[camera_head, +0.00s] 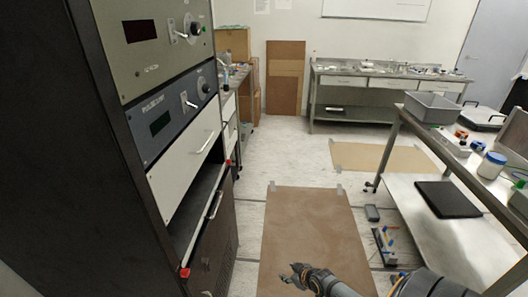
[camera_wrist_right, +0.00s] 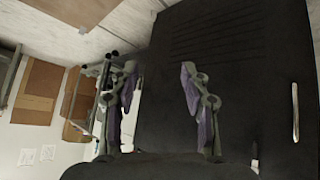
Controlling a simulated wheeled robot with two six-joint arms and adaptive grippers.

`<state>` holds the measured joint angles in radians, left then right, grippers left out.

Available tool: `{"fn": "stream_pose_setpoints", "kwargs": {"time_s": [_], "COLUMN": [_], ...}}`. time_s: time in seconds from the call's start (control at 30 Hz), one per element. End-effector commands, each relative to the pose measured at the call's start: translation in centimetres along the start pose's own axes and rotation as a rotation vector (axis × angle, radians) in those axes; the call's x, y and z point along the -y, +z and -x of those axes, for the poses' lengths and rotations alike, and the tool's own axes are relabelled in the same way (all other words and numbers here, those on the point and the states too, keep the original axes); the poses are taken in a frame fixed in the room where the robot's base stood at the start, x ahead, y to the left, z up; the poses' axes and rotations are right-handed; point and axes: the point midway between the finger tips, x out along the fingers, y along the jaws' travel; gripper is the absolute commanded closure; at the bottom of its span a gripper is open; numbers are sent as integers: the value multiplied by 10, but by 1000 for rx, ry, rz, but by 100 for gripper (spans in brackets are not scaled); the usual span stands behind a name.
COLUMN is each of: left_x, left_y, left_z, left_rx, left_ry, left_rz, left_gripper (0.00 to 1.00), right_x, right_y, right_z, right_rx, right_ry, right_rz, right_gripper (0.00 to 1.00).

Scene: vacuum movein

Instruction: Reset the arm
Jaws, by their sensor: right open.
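My right gripper (camera_head: 292,275) shows low in the head view, above the brown board on the floor. It also shows in the right wrist view (camera_wrist_right: 158,85), where its two fingers stand apart with nothing between them. Behind the fingers in that view is a large dark panel (camera_wrist_right: 225,40). My right arm comes in from the bottom right of the head view. My left gripper is not in view.
A dark instrument rack (camera_head: 75,150) stands close on the left, with a red-tipped drawer. A steel bench (camera_head: 450,150) with a grey bin (camera_head: 433,107) stands on the right. A brown board (camera_head: 310,235) lies between them. A bench (camera_head: 385,82) stands at the back.

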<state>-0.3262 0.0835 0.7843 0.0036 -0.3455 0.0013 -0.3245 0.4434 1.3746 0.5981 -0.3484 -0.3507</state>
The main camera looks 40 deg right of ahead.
Motion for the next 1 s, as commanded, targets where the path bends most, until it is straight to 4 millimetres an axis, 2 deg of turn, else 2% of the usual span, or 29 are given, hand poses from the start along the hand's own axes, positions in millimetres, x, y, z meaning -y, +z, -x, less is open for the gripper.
{"fn": "stream_pose_setpoints", "kwargs": {"time_s": [0.17, 0.27, 0.37, 0.4, 0.47, 0.5, 0.6, 0.7, 0.8, 0.9, 1.0], "left_x": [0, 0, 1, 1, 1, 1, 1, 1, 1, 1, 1], "left_y": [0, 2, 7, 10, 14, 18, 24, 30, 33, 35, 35], "left_z": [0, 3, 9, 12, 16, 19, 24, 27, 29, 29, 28], "left_rx": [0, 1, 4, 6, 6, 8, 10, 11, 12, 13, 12], "left_ry": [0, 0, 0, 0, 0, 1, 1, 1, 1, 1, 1], "left_rz": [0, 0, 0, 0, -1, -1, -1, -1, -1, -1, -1], "left_gripper": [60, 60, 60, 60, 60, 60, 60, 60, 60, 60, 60], "right_x": [0, 2, 13, 22, 41, 56, 97, 133, 156, 167, 168], "right_y": [0, 19, 76, 106, 154, 185, 249, 294, 320, 331, 333], "right_z": [0, -1, -2, 0, 7, 13, 34, 56, 72, 80, 80], "right_rx": [1, 35, 136, 191, 276, 332, 454, 544, 600, 623, 626], "right_ry": [0, 9, 32, 41, 48, 48, 35, 13, -5, -14, -16], "right_rz": [0, -16, -49, -65, -85, -94, -106, -108, -106, -104, -104], "right_gripper": [53, 53, 53, 53, 53, 53, 53, 53, 53, 53, 53]}}
